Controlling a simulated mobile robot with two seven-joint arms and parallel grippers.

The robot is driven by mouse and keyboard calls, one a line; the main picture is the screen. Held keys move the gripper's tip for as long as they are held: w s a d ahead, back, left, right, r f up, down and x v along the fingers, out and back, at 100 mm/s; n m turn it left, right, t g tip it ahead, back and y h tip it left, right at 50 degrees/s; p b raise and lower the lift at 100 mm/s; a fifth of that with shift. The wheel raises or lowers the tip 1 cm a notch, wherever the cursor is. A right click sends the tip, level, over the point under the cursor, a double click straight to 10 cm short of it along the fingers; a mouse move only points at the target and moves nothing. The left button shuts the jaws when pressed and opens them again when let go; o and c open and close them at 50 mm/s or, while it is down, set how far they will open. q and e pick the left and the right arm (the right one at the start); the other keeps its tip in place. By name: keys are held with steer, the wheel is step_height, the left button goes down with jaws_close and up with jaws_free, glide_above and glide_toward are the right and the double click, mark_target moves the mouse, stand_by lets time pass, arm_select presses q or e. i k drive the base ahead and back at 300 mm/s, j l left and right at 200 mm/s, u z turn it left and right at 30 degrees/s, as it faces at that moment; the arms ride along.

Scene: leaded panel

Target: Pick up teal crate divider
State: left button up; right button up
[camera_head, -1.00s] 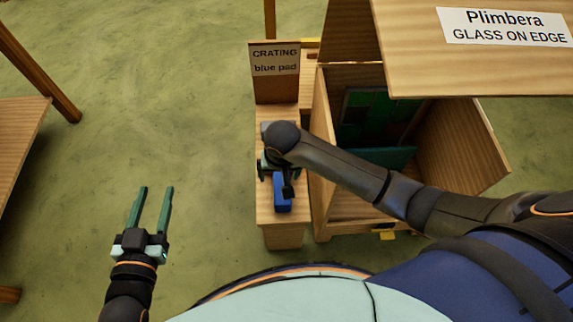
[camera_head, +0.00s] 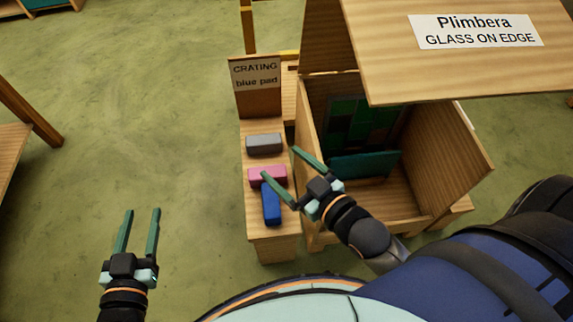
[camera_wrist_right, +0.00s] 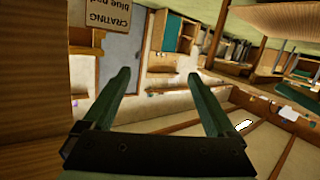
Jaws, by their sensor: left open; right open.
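The teal crate divider (camera_head: 362,164) is a flat teal panel standing inside the open wooden crate (camera_head: 455,165), in front of a dark green leaded panel (camera_head: 350,122). My right gripper (camera_head: 280,163) is open and empty at the left of the crate, above the narrow shelf. Its two fingers also show apart in the right wrist view (camera_wrist_right: 159,75), where I cannot make out the divider. My left gripper (camera_head: 142,212) is open and empty over the floor at lower left, far from the crate.
A narrow wooden shelf (camera_head: 256,220) beside the crate holds a grey pad (camera_head: 264,143), a pink pad (camera_head: 262,176) and a blue pad (camera_head: 271,204). A sign (camera_head: 256,75) reads "CRATING blue pad". The crate's raised lid (camera_head: 400,75) overhangs its back.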

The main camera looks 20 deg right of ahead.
mark_target(377, 164)
steer(key=z, duration=1.55)
